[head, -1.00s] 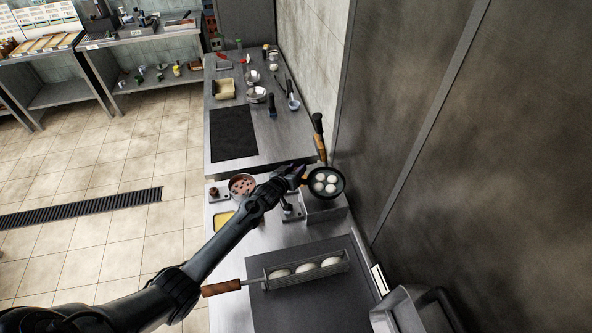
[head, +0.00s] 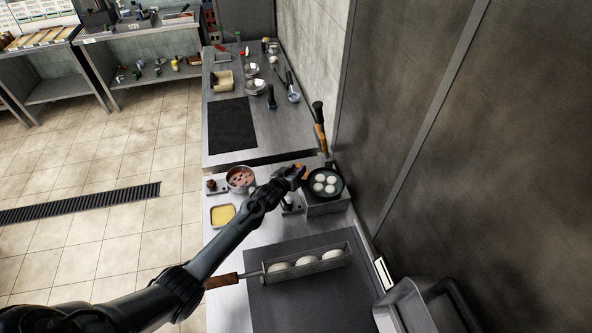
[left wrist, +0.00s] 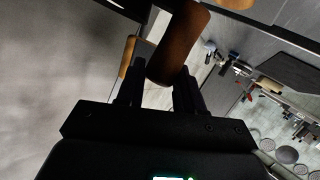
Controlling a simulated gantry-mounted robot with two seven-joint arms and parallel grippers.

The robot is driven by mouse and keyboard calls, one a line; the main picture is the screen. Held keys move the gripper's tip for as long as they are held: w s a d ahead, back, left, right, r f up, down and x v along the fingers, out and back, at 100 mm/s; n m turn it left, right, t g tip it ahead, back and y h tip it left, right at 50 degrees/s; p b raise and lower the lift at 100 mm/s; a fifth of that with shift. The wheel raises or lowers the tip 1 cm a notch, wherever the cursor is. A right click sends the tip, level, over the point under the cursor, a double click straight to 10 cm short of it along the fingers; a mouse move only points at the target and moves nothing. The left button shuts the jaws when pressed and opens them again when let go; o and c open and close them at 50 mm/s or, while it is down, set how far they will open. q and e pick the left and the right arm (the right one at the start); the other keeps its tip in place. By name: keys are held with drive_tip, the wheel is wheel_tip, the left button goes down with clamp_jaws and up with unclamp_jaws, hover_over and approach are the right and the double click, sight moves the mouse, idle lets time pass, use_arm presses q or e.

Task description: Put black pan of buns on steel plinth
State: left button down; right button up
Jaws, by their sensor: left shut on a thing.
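The black pan (head: 338,194) holds several white buns. It is level at the steel plinth (head: 328,208), over or on its top. I cannot tell whether it touches. My left gripper (head: 300,171) is just left of the pan in the head view. In the left wrist view it is shut on a brown wooden handle (left wrist: 178,45), which appears to be the pan's. The join between handle and pan is mostly hidden. My right gripper is not in view.
A long metal tray (head: 338,264) of buns with a wooden handle lies on the dark front surface. A pink-filled bowl (head: 240,179) and a yellow-filled tray (head: 222,216) are left of my arm. A tall black-and-brown object (head: 319,127) rises behind the pan. The wall is close on the right.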

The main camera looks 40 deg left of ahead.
use_arm(q)
drive_tip(key=shift+w, duration=0.1)
idle(0.3)
drive_tip(key=shift+f+b, duration=0.4)
drive_tip(key=shift+f, duration=0.05)
idle(0.4)
drive_tip(key=c, duration=1)
unclamp_jaws()
drive_tip(key=shift+o, duration=0.2)
drive_tip(key=shift+a+f, duration=0.2)
drive_tip(key=shift+a, duration=0.05)
drive_tip(key=shift+s+r, duration=0.1)
drive_tip(key=shift+s, duration=0.1)
drive_tip(key=shift+s+d+r+p, duration=0.1)
drive_tip(key=shift+s+d+p, duration=0.1)
drive_tip(key=shift+p, duration=0.35)
drive_tip(key=shift+s, duration=0.1)
drive_tip(key=shift+s+d+r+p, duration=0.15)
drive_tip(key=shift+s+r+p, duration=0.1)
drive_tip(key=shift+s+p, duration=0.35)
